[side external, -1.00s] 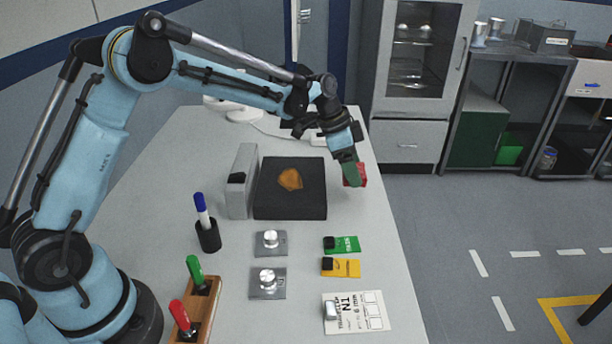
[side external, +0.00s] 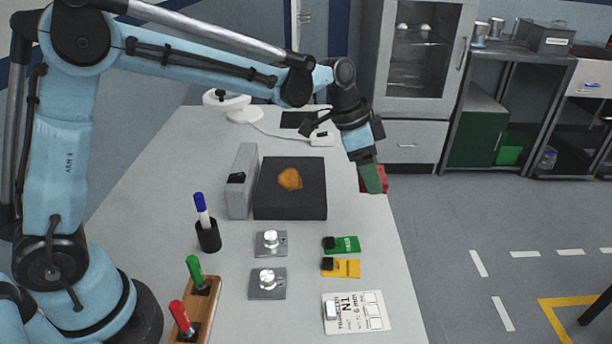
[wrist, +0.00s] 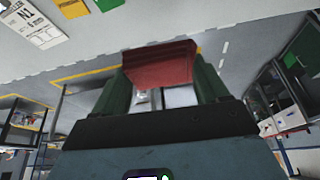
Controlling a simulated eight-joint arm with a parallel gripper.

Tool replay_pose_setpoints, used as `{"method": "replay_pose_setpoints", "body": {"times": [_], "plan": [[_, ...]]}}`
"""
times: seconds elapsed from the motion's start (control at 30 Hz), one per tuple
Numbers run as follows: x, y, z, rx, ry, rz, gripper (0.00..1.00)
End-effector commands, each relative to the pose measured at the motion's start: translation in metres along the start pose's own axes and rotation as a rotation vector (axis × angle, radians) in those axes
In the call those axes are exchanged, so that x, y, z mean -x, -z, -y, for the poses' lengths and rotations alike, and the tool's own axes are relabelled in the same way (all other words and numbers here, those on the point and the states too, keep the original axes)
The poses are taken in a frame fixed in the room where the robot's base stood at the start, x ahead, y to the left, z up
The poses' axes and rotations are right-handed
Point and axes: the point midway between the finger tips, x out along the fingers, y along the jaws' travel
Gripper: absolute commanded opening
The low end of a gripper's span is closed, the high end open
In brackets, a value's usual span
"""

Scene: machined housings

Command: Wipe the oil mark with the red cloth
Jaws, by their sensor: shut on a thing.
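My gripper (side external: 372,179) has green fingers shut on the red cloth (side external: 381,180). In the side view the fingers partly hide the cloth, which shows at the right edge of the table. In the wrist view the folded red cloth (wrist: 160,66) is pinched between both fingertips, with floor visible beyond it. The oil mark (side external: 289,179) is an orange-brown patch on a dark square plate (side external: 290,209). My gripper and the cloth are to the right of the plate, apart from it.
A grey upright block (side external: 242,180) stands left of the plate. A pen cup (side external: 208,237), two metal knobs, green and yellow tags (side external: 346,268) and a white card (side external: 357,312) lie nearer. The table between the plate and its right edge is clear.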

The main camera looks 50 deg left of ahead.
Motion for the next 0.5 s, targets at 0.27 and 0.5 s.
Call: {"method": "replay_pose_setpoints", "body": {"times": [0.27,0.5], "plan": [[0.004,-0.008,0.013,0.006,0.002,0.002,0.49],[0.028,-0.06,0.074,0.014,0.004,0.012,0.49]]}}
